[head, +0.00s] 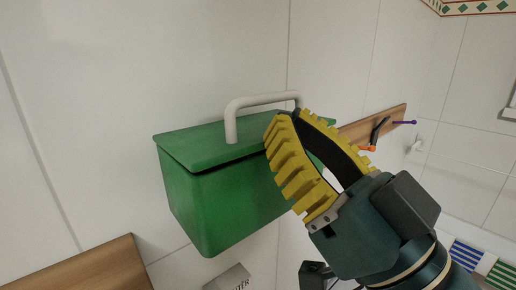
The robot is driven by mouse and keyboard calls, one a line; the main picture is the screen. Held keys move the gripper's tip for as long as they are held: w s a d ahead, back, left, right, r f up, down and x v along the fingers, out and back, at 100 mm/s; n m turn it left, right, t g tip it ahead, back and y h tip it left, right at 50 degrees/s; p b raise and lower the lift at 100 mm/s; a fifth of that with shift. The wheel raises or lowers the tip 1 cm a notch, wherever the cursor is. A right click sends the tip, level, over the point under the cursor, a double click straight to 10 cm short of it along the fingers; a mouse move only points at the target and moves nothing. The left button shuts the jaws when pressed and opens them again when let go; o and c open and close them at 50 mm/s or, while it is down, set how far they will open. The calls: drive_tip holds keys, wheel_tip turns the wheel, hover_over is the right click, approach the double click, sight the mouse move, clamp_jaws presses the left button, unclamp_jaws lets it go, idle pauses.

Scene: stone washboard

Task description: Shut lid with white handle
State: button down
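A green box (213,208) is fixed at the white tiled wall. Its green lid (196,146) lies over the top, with a thin dark seam at the front; I cannot tell if it is fully down. A white bar handle (257,101) arches above the lid, its left foot on the lid. My gripper (293,113), with yellow ribbed fingers, reaches in from the lower right. Its fingertips are close together, just below the handle's right end, and hide that foot and part of the lid. I cannot tell if they touch the handle. No object shows clearly between the fingers.
A wooden rack (392,119) with orange and purple items is on the wall behind my gripper. A wooden board edge (92,268) is at the lower left. A small white lettered block (231,279) sits below the box. The wall space left of and above the box is clear.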

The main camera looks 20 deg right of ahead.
drive_tip(key=shift+f+b, duration=0.35)
idle(0.6)
drive_tip(key=s+d, duration=0.2)
drive_tip(key=s, duration=0.5)
drive_tip(key=s+d+f, duration=0.1)
drive_tip(key=s+d, duration=0.1)
drive_tip(key=s, duration=0.5)
drive_tip(key=shift+f, duration=0.3)
drive_tip(key=w+a+r+g+y+p, duration=0.1)
drive_tip(key=w+a+r+p, duration=0.8)
drive_tip(key=p, duration=0.7)
drive_tip(key=w+a+r+g+y+p, duration=0.15)
drive_tip(key=w+a+r+p, duration=0.45)
drive_tip(key=a+r+p, duration=0.9)
drive_tip(key=s+d+f+m+h, duration=0.1)
drive_tip(key=d+h, duration=0.4)
drive_tip(key=s+d+f+m+t+h+p, duration=0.1)
drive_tip(key=d+f+m+h, duration=0.1)
drive_tip(key=d+h, duration=0.2)
drive_tip(key=shift+d+f+h, duration=0.25)
drive_tip(key=shift+d+h, duration=0.1)
drive_tip(key=shift+d, duration=0.8)
